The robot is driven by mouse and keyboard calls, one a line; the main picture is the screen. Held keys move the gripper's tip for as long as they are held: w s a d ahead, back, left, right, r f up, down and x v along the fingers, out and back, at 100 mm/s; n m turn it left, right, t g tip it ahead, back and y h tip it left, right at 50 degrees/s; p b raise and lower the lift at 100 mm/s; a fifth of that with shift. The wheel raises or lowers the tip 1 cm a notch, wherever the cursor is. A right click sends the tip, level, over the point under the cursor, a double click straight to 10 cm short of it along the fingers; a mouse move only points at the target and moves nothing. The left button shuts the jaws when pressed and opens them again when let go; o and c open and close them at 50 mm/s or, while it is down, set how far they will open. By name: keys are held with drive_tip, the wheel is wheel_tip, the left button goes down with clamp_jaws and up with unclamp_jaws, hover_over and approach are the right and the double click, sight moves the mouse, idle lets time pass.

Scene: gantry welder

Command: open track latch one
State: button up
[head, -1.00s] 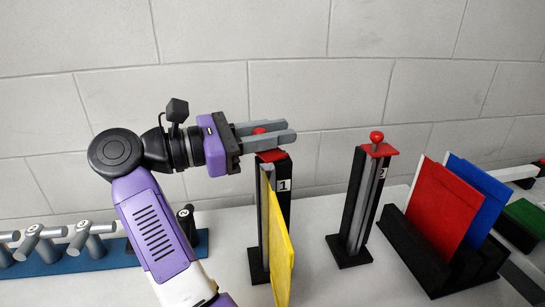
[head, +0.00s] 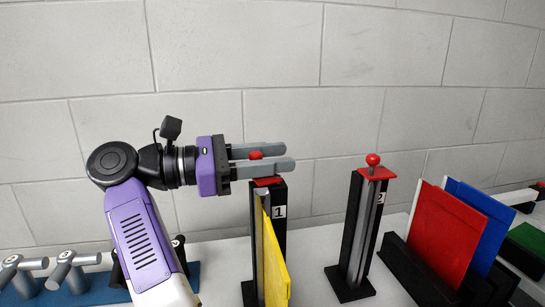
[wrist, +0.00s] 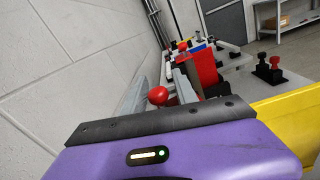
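Track latch one is the red plate (head: 267,182) with a red knob (head: 256,155) on top of the black post (head: 279,235) marked 1. My gripper (head: 278,157) reaches in from the left, level, at the height of the knob. Its two grey fingers lie on either side of the knob, which shows between them. The wrist view shows the knob (wrist: 157,95) between the fingers, with a gap visible to the right finger (wrist: 185,86). My gripper looks open around the knob. The near finger partly hides the knob's lower part and stem.
A yellow panel (head: 274,265) stands at post one. Post two (head: 353,235) with its red plate and knob is to the right. Red (head: 440,225) and blue (head: 482,222) panels stand in a black rack. A blue rack of grey pieces (head: 75,287) is at left. The wall is behind.

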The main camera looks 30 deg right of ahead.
drive_tip(key=shift+o, duration=0.2)
drive_tip(key=shift+a, duration=0.1)
drive_tip(key=v, duration=0.7)
drive_tip(key=shift+a+b, duration=0.35)
drive_tip(key=shift+b, duration=0.05)
drive_tip(key=shift+w, duration=0.1)
